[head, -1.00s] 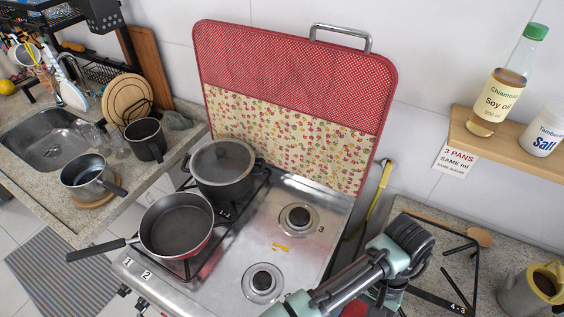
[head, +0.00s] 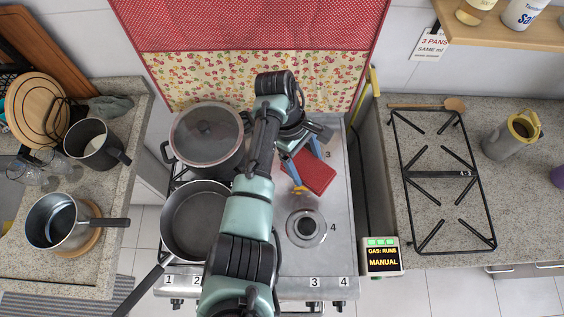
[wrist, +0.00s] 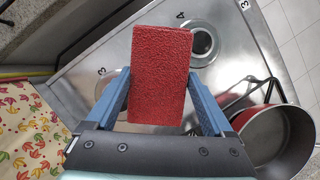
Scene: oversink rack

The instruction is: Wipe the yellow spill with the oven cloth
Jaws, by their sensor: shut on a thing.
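My gripper (head: 302,168) is over the right half of the steel stove top (head: 338,240). Its blue fingers are shut on a red, rough-textured oven cloth (head: 318,174). In the wrist view the cloth (wrist: 160,72) stands out between the two fingers (wrist: 162,85). The yellow spill (head: 299,189) shows as a small orange-yellow patch beside the cloth's lower left edge, near burner 4. Part of it may be hidden by my gripper or the cloth. I cannot tell whether the cloth touches the stove. The spill does not show in the wrist view.
A lidded pot (head: 206,135) and a frying pan (head: 190,222) stand on the left burners. Burner 4 (head: 306,228) is bare. A patterned red panel (head: 240,25) rises behind the stove. A black grate (head: 445,215) lies on the right counter.

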